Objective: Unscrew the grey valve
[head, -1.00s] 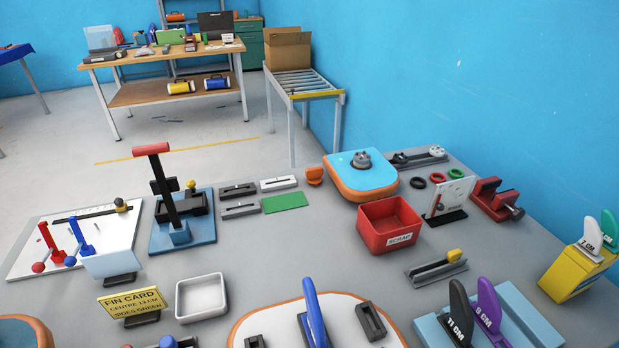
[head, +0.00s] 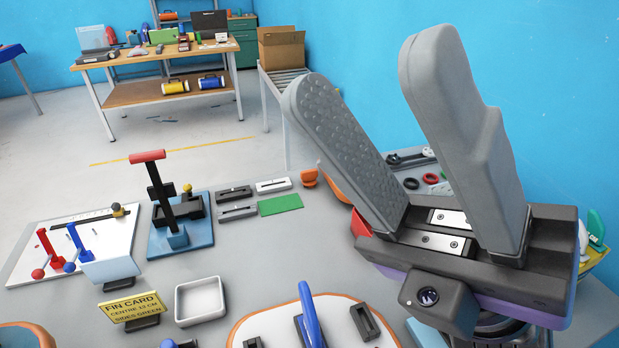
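My gripper (head: 372,68) fills the right half of the head view, raised close to the camera. Its two grey padded fingers stand apart with nothing between them, so it is open and empty. The blue board with an orange edge (head: 336,184) lies at the back right of the table and is mostly hidden behind my left finger. The grey valve on that board is hidden behind my gripper now; it showed on the board's top a second ago.
The red scrap bin (head: 361,226) is mostly covered by my gripper. Black and red rings (head: 431,178) lie behind it. A blue press with a red handle (head: 165,200), a white tray (head: 201,300) and a fin card (head: 133,308) stand to the left. The table between press and tray is clear.

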